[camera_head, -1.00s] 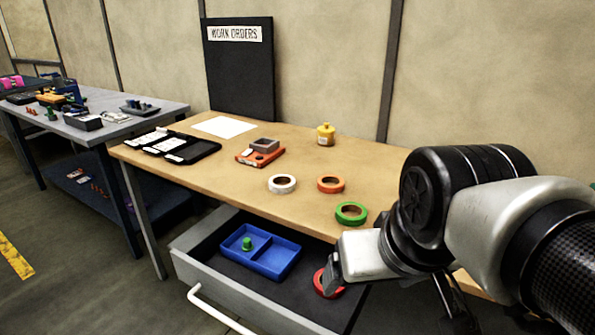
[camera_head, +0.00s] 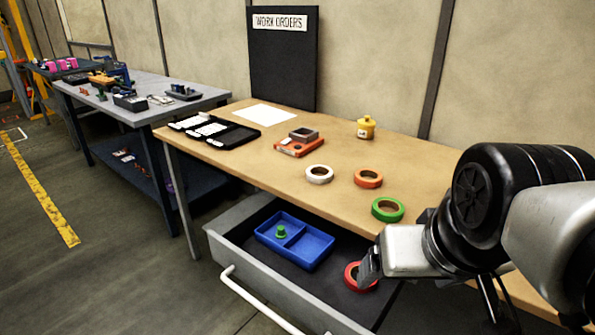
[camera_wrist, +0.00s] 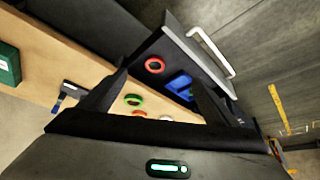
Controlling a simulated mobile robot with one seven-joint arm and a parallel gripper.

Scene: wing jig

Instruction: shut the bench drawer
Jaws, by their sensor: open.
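The bench drawer (camera_head: 228,246) stands pulled out from under the wooden bench (camera_head: 262,167). Its white bar handle (camera_head: 258,300) runs along the front. Inside lie a blue divided tray (camera_head: 312,250) with a green piece (camera_head: 281,232) in it, and a red tape roll (camera_head: 353,277). My gripper (camera_head: 368,268) is above the right part of the drawer, near the red roll, and looks empty. In the wrist view my gripper (camera_wrist: 160,85) has its two fingers spread apart, with the drawer (camera_wrist: 177,50) and its handle (camera_wrist: 212,50) beyond them. The right end of the drawer is partly hidden by my arm in the head view.
On the bench top are white (camera_head: 319,174), orange (camera_head: 368,178) and green (camera_head: 388,209) tape rolls, a yellow bottle (camera_head: 366,127), an orange device (camera_head: 298,144) and a black case (camera_head: 214,132). A grey table (camera_head: 150,88) stands at left. The floor (camera_head: 130,285) before the drawer is clear.

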